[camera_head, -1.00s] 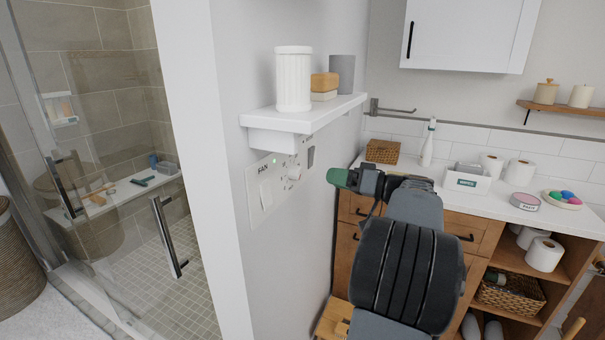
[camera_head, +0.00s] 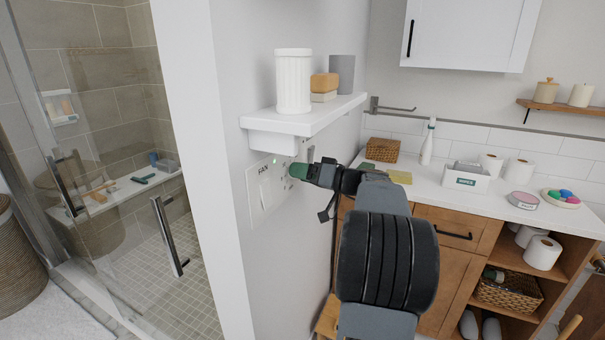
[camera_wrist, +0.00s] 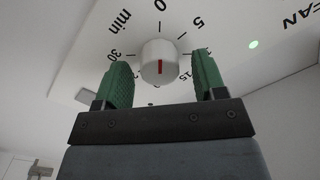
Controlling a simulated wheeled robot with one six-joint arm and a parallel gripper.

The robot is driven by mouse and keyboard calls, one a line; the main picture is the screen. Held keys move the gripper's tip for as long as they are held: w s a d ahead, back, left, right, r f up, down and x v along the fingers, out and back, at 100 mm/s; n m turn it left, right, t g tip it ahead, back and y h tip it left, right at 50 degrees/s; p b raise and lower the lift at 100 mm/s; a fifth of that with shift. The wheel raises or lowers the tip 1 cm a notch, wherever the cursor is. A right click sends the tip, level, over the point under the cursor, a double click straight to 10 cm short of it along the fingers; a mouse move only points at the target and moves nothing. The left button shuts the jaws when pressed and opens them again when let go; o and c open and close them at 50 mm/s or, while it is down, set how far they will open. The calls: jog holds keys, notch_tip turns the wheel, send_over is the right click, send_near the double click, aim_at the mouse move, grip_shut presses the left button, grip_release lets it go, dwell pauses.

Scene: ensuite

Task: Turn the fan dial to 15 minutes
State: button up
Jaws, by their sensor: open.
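The fan dial (camera_wrist: 158,52) is a round white knob with a red mark, on a white panel (camera_wrist: 85,80) printed with FAN and minute numbers. In the wrist view the red mark stands upright, in line with the 0 above the knob. My gripper (camera_wrist: 163,64) is open, with one green finger on each side of the dial and a visible gap to it on both sides. The right finger and the knob partly cover some numbers. In the head view my gripper (camera_head: 299,171) is at the panel (camera_head: 258,208) and hides the dial.
A white shelf (camera_head: 300,118) juts from the wall just above the panel, holding a ribbed white canister (camera_head: 293,80), a sponge-like block (camera_head: 324,83) and a grey cup (camera_head: 342,74). A wooden vanity (camera_head: 455,215) stands to the right.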

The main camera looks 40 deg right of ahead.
jog(key=c, duration=0.9)
jog(key=shift+a+f+m+t+h+p, duration=0.1)
jog(key=shift+m+t+h+p, duration=0.2)
jog(key=shift+m+p, duration=4.65)
jog(key=shift+f+m+t+h+p, duration=0.2)
jog(key=shift+m+p, duration=0.95)
jog(key=shift+m, duration=7.9)
